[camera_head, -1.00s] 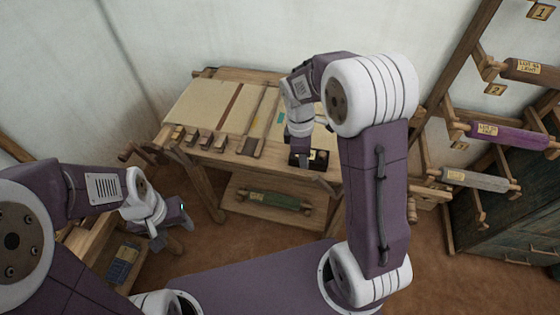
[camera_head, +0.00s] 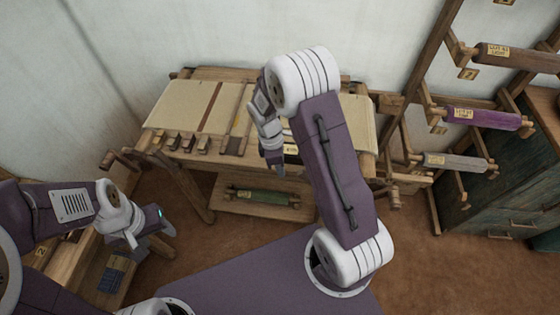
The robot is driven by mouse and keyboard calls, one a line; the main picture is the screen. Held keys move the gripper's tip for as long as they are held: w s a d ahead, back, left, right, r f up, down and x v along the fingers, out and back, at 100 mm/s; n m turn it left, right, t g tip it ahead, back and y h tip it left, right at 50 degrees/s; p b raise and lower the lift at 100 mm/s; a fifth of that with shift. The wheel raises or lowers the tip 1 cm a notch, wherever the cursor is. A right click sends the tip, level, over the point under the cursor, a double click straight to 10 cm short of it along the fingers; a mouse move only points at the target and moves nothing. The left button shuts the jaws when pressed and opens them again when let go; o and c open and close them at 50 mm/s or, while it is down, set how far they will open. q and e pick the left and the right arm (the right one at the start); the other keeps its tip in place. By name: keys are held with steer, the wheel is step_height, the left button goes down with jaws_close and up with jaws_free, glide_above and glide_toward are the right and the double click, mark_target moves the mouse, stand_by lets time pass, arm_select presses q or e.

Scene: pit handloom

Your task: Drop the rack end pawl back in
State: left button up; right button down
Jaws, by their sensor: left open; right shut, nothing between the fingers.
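A wooden rack (camera_head: 419,84) leans at the right, with a brown roll (camera_head: 518,57), a purple roll (camera_head: 488,119) and a grey roll (camera_head: 457,162) across its pegs. I cannot pick out the end pawl; it is too small to tell or hidden. My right gripper (camera_head: 276,169) is shut and empty, pointing down at the front edge of the loom (camera_head: 182,161), well left of the rack. My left gripper (camera_head: 168,232) is open and empty at the lower left, below the loom's left end and far from the rack.
A low shelf under the loom holds a green roll (camera_head: 262,197). A teal cabinet (camera_head: 507,190) stands at the far right. A wooden stand with a blue item (camera_head: 112,274) is at the lower left. Brown floor (camera_head: 410,260) is clear between my base and the cabinet.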

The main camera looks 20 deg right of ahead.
steer(key=d, duration=0.1)
steer(key=s+d+f, duration=0.1)
steer(key=d+f+p, duration=0.1)
steer(key=shift+s+d, duration=0.15)
steer(key=shift+s, duration=0.1)
steer(key=shift+s+d+r, duration=0.1)
steer(key=shift+d+r, duration=0.05)
steer(key=shift+d, duration=0.1)
